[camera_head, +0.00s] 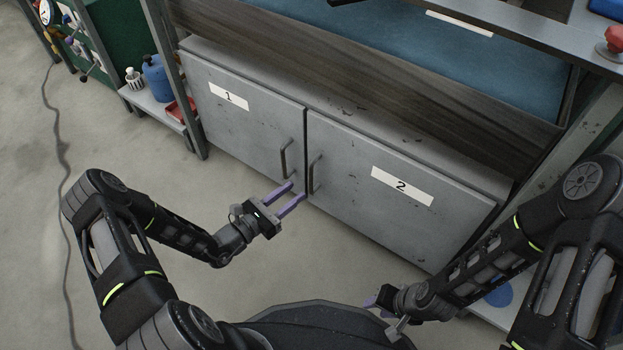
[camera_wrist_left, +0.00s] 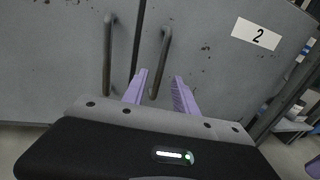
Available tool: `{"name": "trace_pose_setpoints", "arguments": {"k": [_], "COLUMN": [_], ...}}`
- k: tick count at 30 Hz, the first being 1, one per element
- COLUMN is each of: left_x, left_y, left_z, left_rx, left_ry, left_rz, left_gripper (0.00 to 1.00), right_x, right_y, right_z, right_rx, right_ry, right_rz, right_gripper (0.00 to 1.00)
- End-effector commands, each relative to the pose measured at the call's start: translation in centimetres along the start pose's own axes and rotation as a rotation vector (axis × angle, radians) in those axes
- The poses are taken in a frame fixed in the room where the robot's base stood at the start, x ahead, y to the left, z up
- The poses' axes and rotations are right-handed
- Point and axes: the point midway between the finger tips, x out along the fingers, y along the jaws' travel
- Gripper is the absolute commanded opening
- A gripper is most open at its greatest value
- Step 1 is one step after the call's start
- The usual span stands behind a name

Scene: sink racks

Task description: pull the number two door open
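The number two door (camera_head: 400,190) is the right door of a grey cabinet and looks shut; its white label reads 2. Its bar handle (camera_head: 315,174) stands upright near its left edge. In the left wrist view the door (camera_wrist_left: 225,65) fills the right side, and its handle (camera_wrist_left: 161,62) reaches down between my finger tips. My left gripper (camera_head: 297,192) is open, with purple fingers pointing at the handle's lower end. I cannot tell whether they touch it. My right gripper (camera_head: 371,300) is low at the right, partly hidden, far from the handle.
The number one door (camera_head: 240,120) is shut, with its handle (camera_head: 286,158) close beside the other one. A trolley shelf (camera_head: 150,100) with a blue bottle (camera_head: 154,77) stands at the left. The floor in front of the doors is clear apart from my arms.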

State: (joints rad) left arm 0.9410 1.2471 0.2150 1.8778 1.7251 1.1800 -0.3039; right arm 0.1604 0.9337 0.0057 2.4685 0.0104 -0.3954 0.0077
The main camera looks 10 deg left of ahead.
Motion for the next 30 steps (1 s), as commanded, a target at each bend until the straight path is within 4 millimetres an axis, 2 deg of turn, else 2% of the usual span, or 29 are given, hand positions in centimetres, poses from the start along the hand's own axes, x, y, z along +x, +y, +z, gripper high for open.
{"name": "trace_pose_setpoints", "arguments": {"k": [5,12,16,26,30], "left_x": [1.8,5.5,7.0,7.6,7.6], "left_y": [-0.1,-0.1,-0.1,-0.1,-0.1], "left_z": [-0.2,-0.3,-0.2,0.0,0.0], "left_rx": [0.002,0.001,0.001,0.0,0.0], "left_ry": [0.0,-0.002,0.0,0.001,0.001], "left_rz": [-0.003,-0.004,-0.003,-0.002,-0.002], "left_gripper": [0.34,0.34,0.34,0.34,0.25], "right_x": [0.8,2.2,2.6,2.5,2.5], "right_y": [0.3,0.7,0.8,0.8,0.8], "right_z": [0.0,-0.2,-0.3,-0.3,-0.3], "right_rx": [0.0,0.001,0.002,0.002,0.002], "right_ry": [0.003,0.01,0.01,0.01,0.01], "right_rz": [0.0,0.0,-0.001,-0.002,-0.002], "right_gripper": [0.36,0.36,0.36,0.36,0.36]}}
